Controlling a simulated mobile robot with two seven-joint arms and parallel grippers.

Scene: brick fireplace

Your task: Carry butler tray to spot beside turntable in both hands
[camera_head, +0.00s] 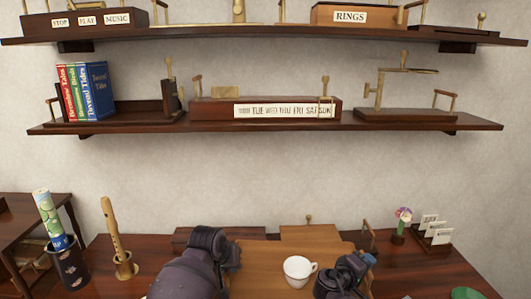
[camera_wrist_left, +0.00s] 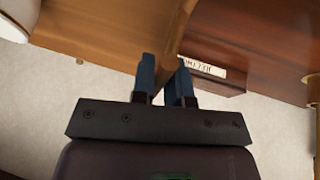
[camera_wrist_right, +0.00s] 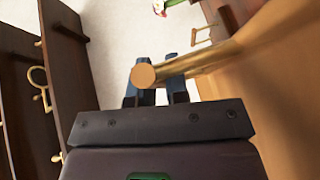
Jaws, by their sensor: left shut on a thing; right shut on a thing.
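The butler tray (camera_head: 258,262) is a brown wooden tray low in the head view, with a white cup (camera_head: 299,270) on it. My left gripper (camera_wrist_left: 165,78) is shut on the tray at its left side; the wooden piece between its fingers shows in the left wrist view. My right gripper (camera_wrist_right: 160,78) is shut on the tray's rod-like handle (camera_wrist_right: 205,60) at the right side. Part of the tray is cut off by the picture's lower edge and hidden by my arms. I cannot make out a turntable.
A dark cup with a rolled tube (camera_head: 70,262) and a recorder on a stand (camera_head: 115,240) stand at the left of the dark table. A flower (camera_head: 403,220) and a card rack (camera_head: 434,232) stand at the right. A shelf (camera_head: 400,122) hangs above.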

